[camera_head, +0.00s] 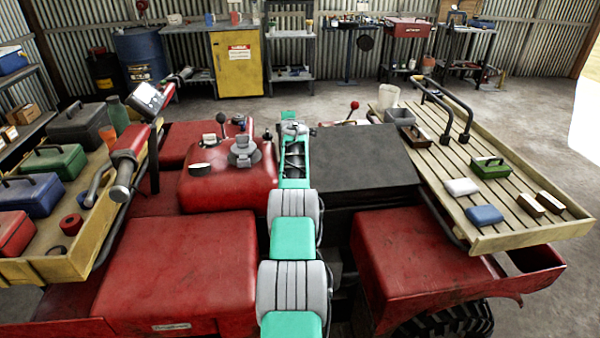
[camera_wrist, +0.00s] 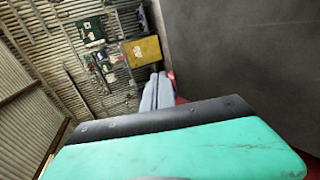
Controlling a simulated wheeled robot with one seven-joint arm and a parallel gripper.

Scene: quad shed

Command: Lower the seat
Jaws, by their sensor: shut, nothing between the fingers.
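The seat (camera_head: 365,160) is a dark grey-black slab on the red quad, just right of my arm in the head view. Its broad face slopes, and a dark gap shows below its near edge; its exact angle is hard to tell. In the wrist view a large dark surface (camera_wrist: 250,60), which looks like the seat, fills the right side close to my fingers. My gripper (camera_wrist: 158,88) is shut and empty, its two grey fingers side by side. Contact with the seat cannot be told. In the head view my arm largely hides the gripper.
The red tank (camera_head: 225,185) with its cap lies left of my arm. A slatted wooden rack (camera_head: 540,225) with boxes and a black bar stands right. A wooden tray (camera_head: 75,265) with toolboxes and the handlebar (camera_head: 130,150) are left. Open floor lies behind the quad.

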